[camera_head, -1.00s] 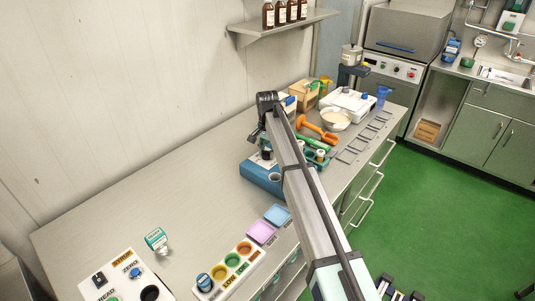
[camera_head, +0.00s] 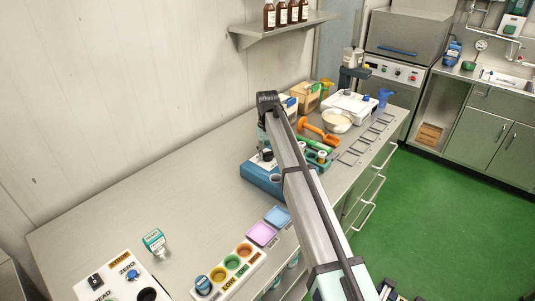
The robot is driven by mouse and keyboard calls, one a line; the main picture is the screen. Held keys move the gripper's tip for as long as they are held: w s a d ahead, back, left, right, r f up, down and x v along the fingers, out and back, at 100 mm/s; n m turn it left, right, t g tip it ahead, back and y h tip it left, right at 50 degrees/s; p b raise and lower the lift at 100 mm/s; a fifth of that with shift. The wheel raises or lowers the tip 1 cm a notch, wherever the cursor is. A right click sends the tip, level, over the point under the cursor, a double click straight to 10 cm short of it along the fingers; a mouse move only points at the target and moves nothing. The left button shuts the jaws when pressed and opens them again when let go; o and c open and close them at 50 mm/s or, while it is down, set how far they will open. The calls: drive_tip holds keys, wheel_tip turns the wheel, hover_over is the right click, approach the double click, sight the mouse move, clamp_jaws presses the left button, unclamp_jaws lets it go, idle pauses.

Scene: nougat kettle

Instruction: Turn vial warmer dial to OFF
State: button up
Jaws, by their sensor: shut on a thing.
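The vial warmer (camera_head: 262,176) is a teal-blue box with a pale top panel, standing on the steel bench in the middle of the view. A round opening shows at its front right corner. My arm reaches over it from the lower right and bends down at the wrist. My gripper (camera_head: 265,153) is at the warmer's top panel, small and partly hidden by my arm. It is shut on what looks like the dark dial there. The dial's markings and pointer cannot be read.
Right of my arm lie green-handled tools (camera_head: 318,153) and an orange scoop (camera_head: 318,131), near a white bowl (camera_head: 337,120). Blue (camera_head: 277,216) and pink (camera_head: 262,234) pads, a row of coloured cups (camera_head: 231,261) and a control panel (camera_head: 118,279) are in front. The bench left of the warmer is clear.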

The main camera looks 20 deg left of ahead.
drive_tip(key=shift+n, duration=0.8)
drive_tip(key=o, duration=1.1)
drive_tip(key=shift+r, duration=0.1)
wheel_tip(320, 180, up, 12)
drive_tip(key=shift+f, duration=0.1)
